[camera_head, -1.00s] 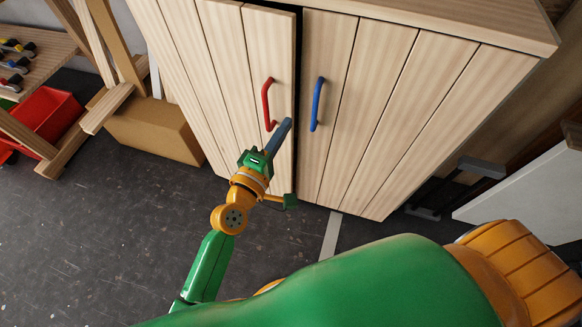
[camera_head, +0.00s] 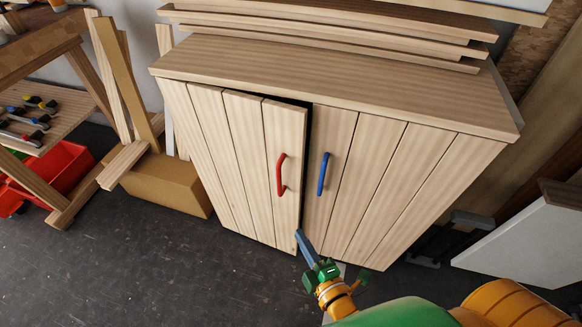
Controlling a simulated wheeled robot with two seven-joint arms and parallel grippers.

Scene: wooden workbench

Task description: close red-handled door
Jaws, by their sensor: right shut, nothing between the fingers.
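The red-handled door (camera_head: 241,160) is the left door of a pale wooden cabinet. It stands slightly ajar, with a dark gap along the top and its right edge. Its red handle (camera_head: 281,175) is upright near that edge. The blue-handled door (camera_head: 360,185) is on the right, with its blue handle (camera_head: 323,174). My right gripper (camera_head: 300,237) is shut and empty, its tip below the red handle at the bottom right corner of the red-handled door. I cannot tell whether it touches the door. My left gripper is out of view.
Boards (camera_head: 330,28) lie on the cabinet top (camera_head: 330,85). A cardboard box (camera_head: 168,184), leaning planks and a red bin (camera_head: 72,165) stand at left. A white panel (camera_head: 520,245) is at right. Dark floor (camera_head: 150,275) in front is clear.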

